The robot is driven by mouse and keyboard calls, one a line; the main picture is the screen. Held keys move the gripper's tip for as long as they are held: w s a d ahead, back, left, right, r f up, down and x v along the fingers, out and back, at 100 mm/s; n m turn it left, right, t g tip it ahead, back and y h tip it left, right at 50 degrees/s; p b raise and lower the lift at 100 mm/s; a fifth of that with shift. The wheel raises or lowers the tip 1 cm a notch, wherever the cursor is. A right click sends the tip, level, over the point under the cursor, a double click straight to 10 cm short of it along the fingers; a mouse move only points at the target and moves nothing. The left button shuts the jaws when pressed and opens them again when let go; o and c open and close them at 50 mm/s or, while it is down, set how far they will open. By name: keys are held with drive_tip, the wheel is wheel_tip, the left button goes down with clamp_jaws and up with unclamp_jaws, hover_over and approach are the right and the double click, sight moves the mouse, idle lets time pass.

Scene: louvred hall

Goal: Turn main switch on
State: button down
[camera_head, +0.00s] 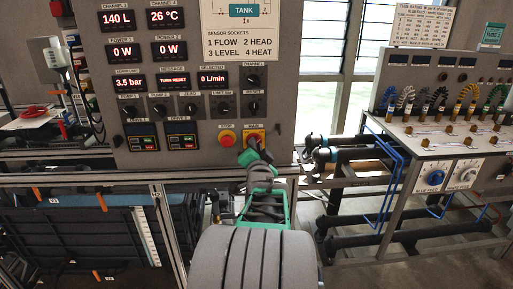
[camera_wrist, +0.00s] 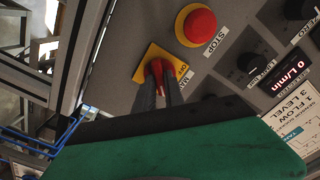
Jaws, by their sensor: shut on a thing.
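The main switch (camera_wrist: 152,60) is a red handle on a yellow plate, low on the grey control panel (camera_head: 180,60). In the head view its yellow plate (camera_head: 255,133) shows just above my gripper (camera_head: 254,148). In the wrist view my gripper (camera_wrist: 167,84) has its dark fingers closed on the red handle. The fingertips partly hide the handle and the marks on the plate, so I cannot tell the switch's exact setting. The red stop button (camera_head: 227,138) on a yellow base is just left of the switch; it also shows in the wrist view (camera_wrist: 200,25).
Several small knobs and red displays (camera_head: 122,84) cover the panel above the switch. A second bench (camera_head: 440,140) with coloured hoses and blue pipes stands at the right. Dark pipes (camera_head: 345,155) lie between. A metal rail (camera_head: 90,178) runs below the panel.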

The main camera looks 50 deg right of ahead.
drive_tip(key=shift+f, duration=0.2)
drive_tip(key=c, duration=1.4)
unclamp_jaws()
drive_tip(key=shift+r, duration=0.15)
drive_tip(key=shift+c, duration=0.2)
drive_tip(key=v, duration=0.8)
